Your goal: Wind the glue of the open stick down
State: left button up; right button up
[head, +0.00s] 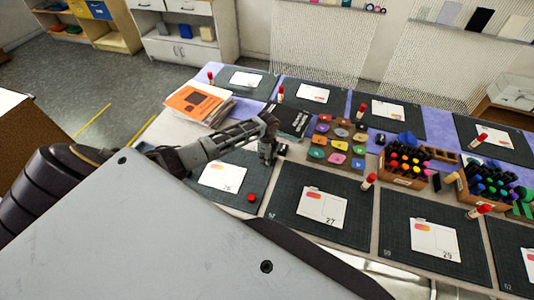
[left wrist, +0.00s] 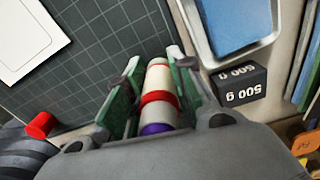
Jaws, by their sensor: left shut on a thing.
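The stick has a whitish body, a red band and a purple end nearest my palm. How far its glue stands out is not clear. A red cap (head: 250,197) lies apart on the same mat; it also shows in the left wrist view (left wrist: 40,125). My right gripper is not in view.
A dark 500 g block (left wrist: 238,85) and a tray (left wrist: 208,45) holding something blue are close beside the gripper. An orange book pile (head: 198,103), colored pads (head: 338,138) and marker crates (head: 404,165) stand around. Other mats carry capped sticks.

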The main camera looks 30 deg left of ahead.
pick_arm(q)
jog(key=shift+n, duration=0.4)
jog(key=shift+s+f+n, duration=0.1)
jog(key=shift+n, duration=1.4)
jog(key=shift+d, duration=0.1)
jog(key=shift+n, duration=1.8)
jog(key=shift+n, duration=1.9)
